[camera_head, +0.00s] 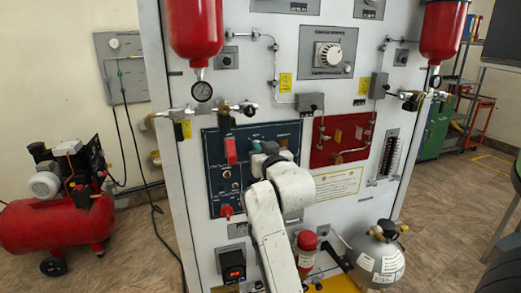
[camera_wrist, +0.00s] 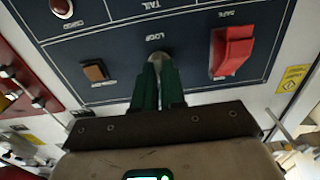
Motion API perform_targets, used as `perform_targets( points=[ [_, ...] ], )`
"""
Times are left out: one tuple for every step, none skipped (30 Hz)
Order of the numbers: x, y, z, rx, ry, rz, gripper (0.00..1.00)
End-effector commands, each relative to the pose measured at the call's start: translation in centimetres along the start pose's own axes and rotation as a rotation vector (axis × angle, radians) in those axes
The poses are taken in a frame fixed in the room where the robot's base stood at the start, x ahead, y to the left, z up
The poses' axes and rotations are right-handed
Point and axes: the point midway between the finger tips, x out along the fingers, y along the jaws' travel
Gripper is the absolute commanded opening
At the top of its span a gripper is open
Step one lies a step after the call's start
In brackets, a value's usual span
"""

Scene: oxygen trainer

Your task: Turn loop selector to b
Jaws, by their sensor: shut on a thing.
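The loop selector (camera_wrist: 157,57) is a small light-coloured knob on the dark blue panel (camera_wrist: 115,45), beside the LOOP label in the wrist view. My gripper (camera_wrist: 157,72) has its two green fingers on either side of the knob and is shut on it. The fingers cover most of the knob, so its pointer and the setting it stands at cannot be read. In the head view my gripper (camera_head: 262,148) is against the upper right part of the blue panel, and my white arm hides the selector there.
A red guarded switch (camera_wrist: 232,48) sits close to the right of my fingers in the wrist view, and a small brown switch (camera_wrist: 94,71) to the left. In the head view a red panel (camera_head: 326,148) lies right of my gripper. A grey tank (camera_head: 376,262) stands low at right.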

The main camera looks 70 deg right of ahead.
Motion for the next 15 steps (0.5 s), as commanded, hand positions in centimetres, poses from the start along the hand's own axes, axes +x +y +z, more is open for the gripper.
perform_targets(
  points=[
    [-0.01, 0.00, 0.01, 0.000, 0.000, 0.000, 0.00],
    [-0.01, 0.00, 0.01, 0.000, 0.000, 0.000, 0.00],
    [-0.01, 0.00, 0.01, 0.000, 0.000, 0.000, 0.00],
    [-0.01, 0.00, 0.01, 0.000, 0.000, 0.000, 0.00],
    [-0.01, 0.00, 0.01, 0.000, 0.000, 0.000, 0.00],
    [-0.01, 0.00, 0.01, 0.001, 0.000, 0.000, 0.00],
    [-0.01, 0.00, 0.01, 0.002, 0.000, 0.000, 0.00],
    [-0.01, 0.00, 0.01, 0.004, 0.000, 0.000, 0.00],
    [-0.01, 0.00, 0.01, 0.009, 0.000, 0.000, 0.00],
    [-0.01, 0.01, 0.01, 0.014, 0.000, 0.000, 0.00],
    [-0.01, 0.01, 0.01, 0.021, 0.000, 0.000, 0.00],
    [-0.01, 0.01, 0.01, 0.032, 0.000, 0.000, 0.00],
    [-0.01, -0.01, 0.01, 0.042, 0.000, 0.000, 0.00],
    [-0.01, -0.03, 0.00, 0.053, 0.000, -0.001, 0.00],
    [-0.01, -0.06, 0.00, 0.073, 0.000, -0.001, 0.00]
  ],
)
